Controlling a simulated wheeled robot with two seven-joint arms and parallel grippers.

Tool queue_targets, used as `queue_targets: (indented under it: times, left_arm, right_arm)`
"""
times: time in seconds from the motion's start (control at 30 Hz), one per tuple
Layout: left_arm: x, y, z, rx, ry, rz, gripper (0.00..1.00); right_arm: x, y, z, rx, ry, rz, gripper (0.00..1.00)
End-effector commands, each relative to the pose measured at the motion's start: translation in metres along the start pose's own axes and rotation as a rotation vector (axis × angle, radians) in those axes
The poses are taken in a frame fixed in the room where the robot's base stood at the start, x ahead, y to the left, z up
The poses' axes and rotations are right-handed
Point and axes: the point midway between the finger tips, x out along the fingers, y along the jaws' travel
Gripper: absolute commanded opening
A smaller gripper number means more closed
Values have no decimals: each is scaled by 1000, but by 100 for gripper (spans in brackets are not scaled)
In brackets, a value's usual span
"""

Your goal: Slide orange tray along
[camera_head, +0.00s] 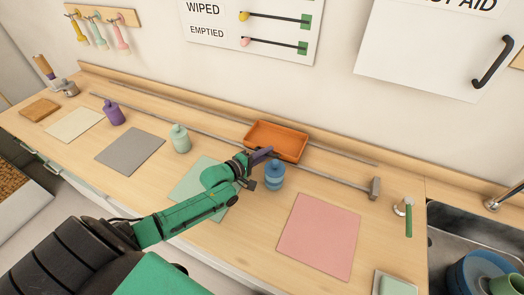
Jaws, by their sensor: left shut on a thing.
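The orange tray (278,141) is a shallow open box. It sits at the back of the wooden counter, between two thin rails near the wall. My left gripper (268,157) is at the tray's near left corner, shut on the tray's edge. The tray looks empty. My green left arm reaches in from the lower left and hides part of a green mat. My right gripper is not in view.
A light green bottle (181,139) and a purple bottle (113,113) stand to the left.

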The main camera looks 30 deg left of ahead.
Motion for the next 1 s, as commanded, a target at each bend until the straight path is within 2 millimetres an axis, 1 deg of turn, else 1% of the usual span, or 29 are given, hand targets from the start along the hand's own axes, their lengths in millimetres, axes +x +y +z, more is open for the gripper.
queue_targets:
  times: [0.03,0.1,0.37,0.4,0.43,0.47,0.63,0.8,0.87,0.97,1.0]
  left_arm:
    - [1,-1,5,-6,-2,-5,0]
    - [2,-2,8,-5,-2,-5,0]
    - [3,-2,8,-1,-1,-5,0]
    - [2,-2,8,-1,-1,-5,31]
    - [2,-2,8,-1,-1,-5,43]
    - [3,-2,8,-1,-1,-4,46]
    - [3,-2,8,-1,-2,-3,46]
    - [0,-2,8,-2,-2,-4,46]
    - [-4,-2,8,-2,-2,-4,46]
    - [-17,-3,8,-2,-1,-6,46]
    - [-24,-2,8,-1,-2,-6,46]
  right_arm:
    - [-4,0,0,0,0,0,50]
    - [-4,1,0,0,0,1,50]
    - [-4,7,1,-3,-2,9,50]
    - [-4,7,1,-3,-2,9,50]
    - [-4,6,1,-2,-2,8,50]
    - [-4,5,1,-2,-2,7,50]
    - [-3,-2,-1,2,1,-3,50]
    - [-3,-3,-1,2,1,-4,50]
    - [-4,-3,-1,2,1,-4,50]
    - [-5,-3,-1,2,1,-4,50]
    - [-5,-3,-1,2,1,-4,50]
